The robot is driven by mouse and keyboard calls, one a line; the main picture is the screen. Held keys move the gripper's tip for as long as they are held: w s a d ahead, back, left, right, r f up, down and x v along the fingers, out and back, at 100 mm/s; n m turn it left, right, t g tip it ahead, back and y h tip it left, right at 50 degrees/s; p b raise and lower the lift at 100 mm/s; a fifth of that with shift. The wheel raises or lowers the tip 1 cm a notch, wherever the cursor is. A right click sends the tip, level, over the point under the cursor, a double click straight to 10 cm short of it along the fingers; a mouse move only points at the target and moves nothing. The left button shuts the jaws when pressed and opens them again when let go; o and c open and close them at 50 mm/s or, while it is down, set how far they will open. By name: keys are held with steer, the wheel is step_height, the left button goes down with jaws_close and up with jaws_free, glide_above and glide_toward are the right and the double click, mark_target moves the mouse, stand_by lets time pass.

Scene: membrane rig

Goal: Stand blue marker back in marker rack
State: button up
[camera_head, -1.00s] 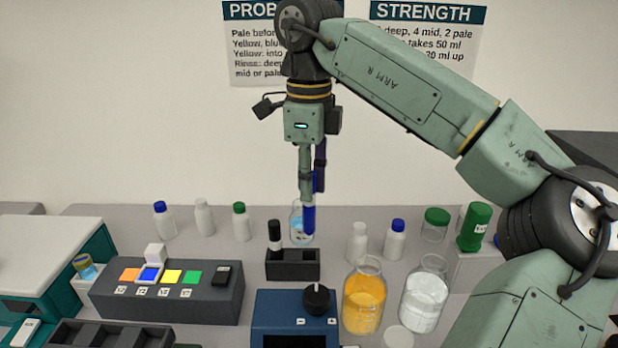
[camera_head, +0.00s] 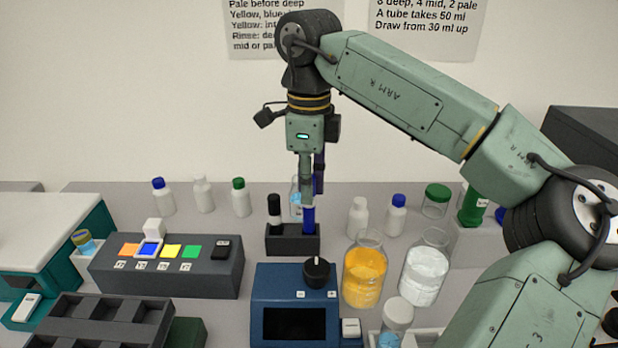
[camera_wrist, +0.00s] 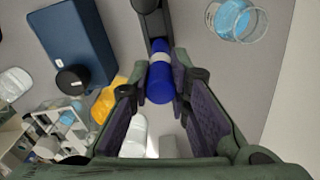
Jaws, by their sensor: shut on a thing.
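The blue marker (camera_head: 309,219) is upright between the fingers of my gripper (camera_head: 308,200). Its lower end meets the top of the dark marker rack (camera_head: 292,246) at the right side. I cannot tell how deep it sits in the slot. A black marker with a white band (camera_head: 274,211) stands in the rack's left slot. In the wrist view my gripper is shut on the blue marker (camera_wrist: 158,84), which shows a white band near the rack (camera_wrist: 151,22). The marker's far end is hidden there.
A blue box with a black knob (camera_head: 296,285) stands in front of the rack. To its right are an orange-filled jar (camera_head: 363,281) and a clear jar (camera_head: 424,272). White bottles stand on both sides, and a beaker (camera_head: 296,195) stands just behind.

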steer(key=shift+f+b, duration=1)
steer(key=shift+f, duration=0.7)
steer(key=shift+f, duration=0.35)
steer(key=o, duration=0.9)
steer(key=shift+r, duration=0.1)
step_height(320, 180, up, 12)
steer(key=shift+f, duration=0.1)
